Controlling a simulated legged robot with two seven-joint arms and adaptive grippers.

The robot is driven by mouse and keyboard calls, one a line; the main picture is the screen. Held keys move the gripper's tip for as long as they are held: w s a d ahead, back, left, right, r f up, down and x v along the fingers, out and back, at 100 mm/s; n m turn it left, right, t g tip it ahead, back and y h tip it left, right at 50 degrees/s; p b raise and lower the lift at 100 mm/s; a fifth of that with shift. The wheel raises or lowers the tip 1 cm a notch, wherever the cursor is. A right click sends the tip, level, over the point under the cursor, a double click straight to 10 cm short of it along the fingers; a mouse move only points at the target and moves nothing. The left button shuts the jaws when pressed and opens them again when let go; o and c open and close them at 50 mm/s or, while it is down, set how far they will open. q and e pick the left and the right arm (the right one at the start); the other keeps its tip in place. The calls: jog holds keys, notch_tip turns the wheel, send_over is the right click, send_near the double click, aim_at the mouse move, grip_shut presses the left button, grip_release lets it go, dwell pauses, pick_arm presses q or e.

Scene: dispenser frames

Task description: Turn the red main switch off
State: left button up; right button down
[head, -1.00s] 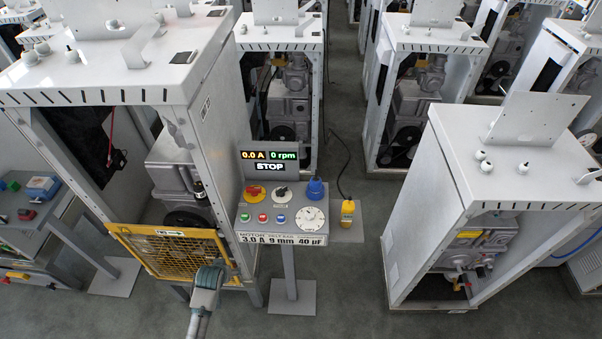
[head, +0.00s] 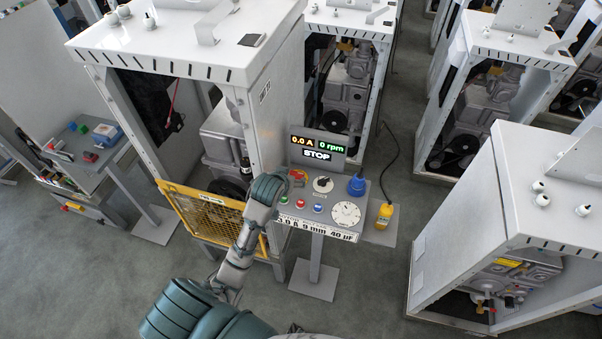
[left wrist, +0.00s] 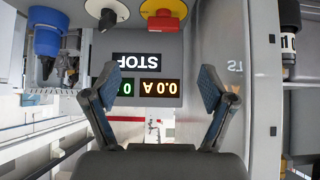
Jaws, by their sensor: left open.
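The red main switch (head: 298,176), a red knob on a yellow plate, is at the upper left of the grey control panel (head: 328,208). The open, empty left gripper (left wrist: 157,85) points at the panel, apart from the switch. The display (head: 318,146) reads 0.0 A, 0 rpm, STOP. My right gripper is not in view.
A black selector knob (head: 323,184), a blue plug (head: 356,185), push buttons and a white dial (head: 346,213) share the panel. A yellow mesh guard (head: 215,215) and white cabinet stand at left.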

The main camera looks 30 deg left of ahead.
aim_at(297, 173)
pick_arm(q)
jog(key=x, duration=1.2)
jog(key=shift+w+a+f+p, duration=0.15)
jog(key=shift+a+f+p, duration=0.15)
jog(key=shift+a, duration=0.05)
jog(key=shift+w+d+f, duration=0.15)
jog(key=shift+w+f, duration=0.1)
jog(key=shift+w, duration=0.05)
jog(key=shift+a+f, duration=0.1)
jog(key=shift+a, duration=0.2)
jog(key=c, duration=1.2)
jog(key=shift+o, duration=0.2)
jog(key=shift+d, duration=0.1)
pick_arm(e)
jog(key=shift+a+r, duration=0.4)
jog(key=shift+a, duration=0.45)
